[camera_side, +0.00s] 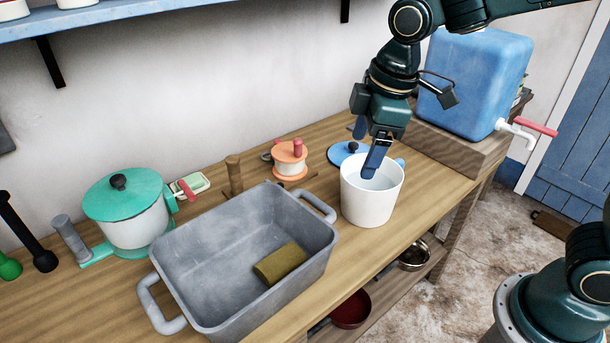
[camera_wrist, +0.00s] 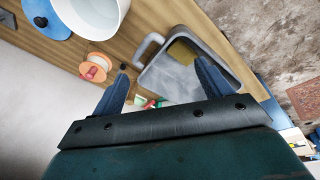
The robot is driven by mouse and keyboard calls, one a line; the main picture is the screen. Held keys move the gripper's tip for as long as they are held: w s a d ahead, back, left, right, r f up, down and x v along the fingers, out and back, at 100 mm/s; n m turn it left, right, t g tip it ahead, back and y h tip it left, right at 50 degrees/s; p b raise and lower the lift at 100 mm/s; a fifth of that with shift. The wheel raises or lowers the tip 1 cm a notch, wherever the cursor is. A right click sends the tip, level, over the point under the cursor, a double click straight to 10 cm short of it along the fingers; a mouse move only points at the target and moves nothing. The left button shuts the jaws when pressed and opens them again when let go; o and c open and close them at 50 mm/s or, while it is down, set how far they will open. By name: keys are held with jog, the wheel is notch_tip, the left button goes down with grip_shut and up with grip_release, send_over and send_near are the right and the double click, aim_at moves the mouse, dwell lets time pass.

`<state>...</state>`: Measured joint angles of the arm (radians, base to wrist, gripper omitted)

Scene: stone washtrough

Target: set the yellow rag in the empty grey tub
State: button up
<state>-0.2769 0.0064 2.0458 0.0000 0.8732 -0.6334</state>
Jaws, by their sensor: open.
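The yellow rag (camera_side: 280,264), an olive-yellow roll, lies inside the grey tub (camera_side: 195,300) on its floor, toward the right end. The tub is a rectangular two-handled basin on the wooden bench, with nothing else seen in it. In the wrist view the rag (camera_wrist: 181,52) shows in the tub (camera_wrist: 160,84), partly behind a finger. My gripper (camera_side: 368,148) is open and empty. It is above the white bucket (camera_side: 368,208), to the right of the tub and apart from the rag. In the wrist view my two fingers (camera_wrist: 161,78) are spread wide.
A green-lidded pot (camera_side: 135,215) stands left of the tub. An orange-topped spool (camera_side: 290,160) and a blue lid (camera_side: 342,153) lie behind the bucket. A blue water tank (camera_side: 475,85) with a tap stands at the right. A shelf (camera_side: 190,18) runs along the wall.

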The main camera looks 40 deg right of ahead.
jog(key=s+d+r+m+t, duration=0.1)
jog(key=s+d+m, duration=0.4)
jog(key=s, duration=0.3)
jog(key=s+d+r+m+t, duration=0.2)
jog(key=s+d+m, duration=0.3)
jog(key=s, duration=0.4)
jog(key=shift+s+h, duration=0.15)
jog(key=shift+h, duration=0.15)
jog(key=shift+r, duration=0.1)
